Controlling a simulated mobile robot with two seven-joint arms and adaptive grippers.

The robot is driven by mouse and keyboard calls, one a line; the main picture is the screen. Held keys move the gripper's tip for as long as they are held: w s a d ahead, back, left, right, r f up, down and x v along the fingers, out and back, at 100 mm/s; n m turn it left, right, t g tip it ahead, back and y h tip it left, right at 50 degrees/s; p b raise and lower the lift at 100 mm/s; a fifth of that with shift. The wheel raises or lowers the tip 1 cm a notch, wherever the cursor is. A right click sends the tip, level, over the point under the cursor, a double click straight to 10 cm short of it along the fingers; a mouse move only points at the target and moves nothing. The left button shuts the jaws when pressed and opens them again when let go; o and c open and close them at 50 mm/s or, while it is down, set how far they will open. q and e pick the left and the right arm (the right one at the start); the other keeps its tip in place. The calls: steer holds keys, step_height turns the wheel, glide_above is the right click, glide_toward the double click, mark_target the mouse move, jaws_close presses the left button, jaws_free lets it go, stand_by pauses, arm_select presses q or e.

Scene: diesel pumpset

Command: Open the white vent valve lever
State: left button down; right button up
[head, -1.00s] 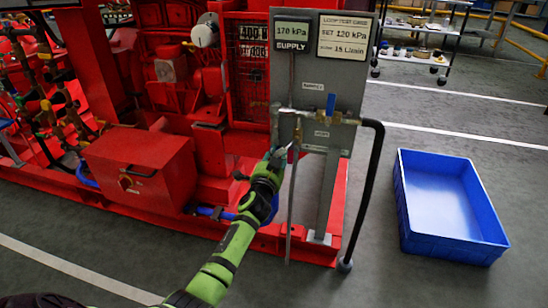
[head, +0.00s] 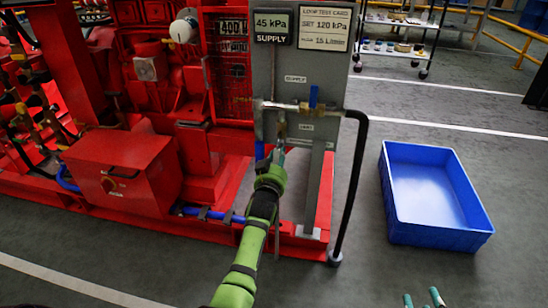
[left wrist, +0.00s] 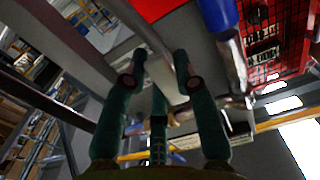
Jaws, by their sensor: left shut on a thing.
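The grey panel (head: 330,75) carries the pipe and valves, with a label plate (head: 306,127) below the pipe. My left gripper (head: 276,158) is at the lower part of this panel, under the brass fitting (head: 281,125). In the left wrist view its green fingers (left wrist: 158,82) are closed around a pale, whitish bar (left wrist: 165,80), which looks like the white vent lever. In the head view the gripper mostly hides the lever, so its angle is unclear. My right gripper (head: 424,299) shows only as separated teal fingertips at the bottom edge.
A blue lever (head: 314,97) stands upright on the pipe; another blue piece (head: 259,150) is left of my gripper. A black hose (head: 349,190) runs down the panel's right side. The blue bin (head: 435,200) stands on the floor at right. The supply display (head: 272,25) reads 45 kPa.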

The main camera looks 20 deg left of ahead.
arm_select(q)
steer(key=shift+w+d+r+n, duration=0.1)
steer(key=shift+d+r+n, duration=0.15)
steer(key=shift+n, duration=0.25)
arm_select(e)
steer(key=shift+s+d+f+g, duration=0.15)
steer(key=shift+f+g, duration=0.15)
steer(key=shift+f, duration=0.15)
arm_select(q)
steer(key=c, duration=0.9)
jaws_free()
steer(key=shift+c, duration=0.2)
steer(key=shift+f, duration=0.15)
arm_select(e)
steer(key=shift+f, duration=0.1)
arm_select(q)
steer(key=v, duration=0.7)
steer(key=shift+s, duration=0.25)
steer(key=shift+d, duration=0.1)
